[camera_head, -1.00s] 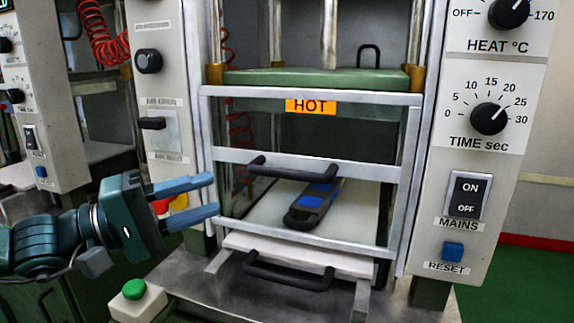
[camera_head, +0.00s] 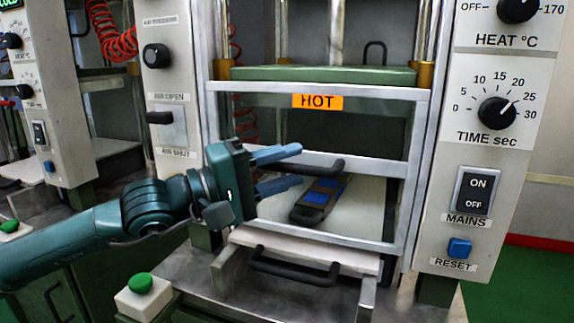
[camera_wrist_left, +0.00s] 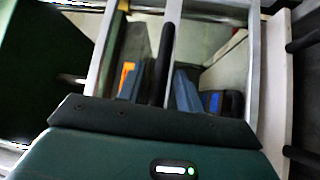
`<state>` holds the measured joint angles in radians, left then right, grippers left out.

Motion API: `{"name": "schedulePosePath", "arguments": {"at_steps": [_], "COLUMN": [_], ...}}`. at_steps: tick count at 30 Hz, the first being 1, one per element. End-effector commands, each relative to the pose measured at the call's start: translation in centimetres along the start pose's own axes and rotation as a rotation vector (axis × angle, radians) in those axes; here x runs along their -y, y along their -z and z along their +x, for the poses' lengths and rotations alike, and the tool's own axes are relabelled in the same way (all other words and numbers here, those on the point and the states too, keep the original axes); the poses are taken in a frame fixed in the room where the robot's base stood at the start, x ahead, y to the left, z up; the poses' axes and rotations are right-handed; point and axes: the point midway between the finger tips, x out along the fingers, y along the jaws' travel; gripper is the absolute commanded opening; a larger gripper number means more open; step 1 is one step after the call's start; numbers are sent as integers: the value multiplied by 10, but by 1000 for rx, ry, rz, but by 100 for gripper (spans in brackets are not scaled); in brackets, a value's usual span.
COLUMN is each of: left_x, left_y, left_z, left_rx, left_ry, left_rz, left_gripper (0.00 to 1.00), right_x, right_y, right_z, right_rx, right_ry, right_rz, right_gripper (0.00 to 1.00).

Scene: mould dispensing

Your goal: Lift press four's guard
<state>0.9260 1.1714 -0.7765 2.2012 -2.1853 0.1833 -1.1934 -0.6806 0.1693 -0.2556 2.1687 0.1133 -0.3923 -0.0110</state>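The press guard (camera_head: 375,164) is a silver frame with clear panels and an orange HOT label (camera_head: 318,101). It is down across the front of the press. Its black bar handle (camera_head: 326,172) is on the middle rail; the left part is hidden behind my gripper in the head view. My left gripper (camera_head: 290,168) is open in front of the guard, its blue fingers one above and one below the handle. In the left wrist view the handle (camera_wrist_left: 162,68) lies between the two fingers; I cannot tell whether they touch it. My right gripper is not in view.
A dark mould with blue parts (camera_head: 318,197) lies on the pale platen (camera_head: 366,205) behind the guard. Below is a lower black handle (camera_head: 292,274). A green button box (camera_head: 142,297) is front left; the control panel (camera_head: 492,150) is right.

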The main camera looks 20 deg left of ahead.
Motion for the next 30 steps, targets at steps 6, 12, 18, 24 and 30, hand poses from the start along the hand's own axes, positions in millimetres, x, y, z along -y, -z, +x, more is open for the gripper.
{"name": "schedulePosePath", "arguments": {"at_steps": [6,12,18,24,30], "left_x": [0,0,0,0,0], "left_y": [0,0,0,0,0], "left_z": [6,5,5,5,5], "left_rx": [0,0,0,0,0], "left_ry": [1,1,1,0,1], "left_rz": [0,0,0,0,0], "left_gripper": [36,34,18,2,0], "right_x": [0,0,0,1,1], "right_y": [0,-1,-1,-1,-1], "right_z": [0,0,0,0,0], "right_rx": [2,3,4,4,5], "right_ry": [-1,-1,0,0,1], "right_rz": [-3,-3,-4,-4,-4], "right_gripper": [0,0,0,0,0]}}
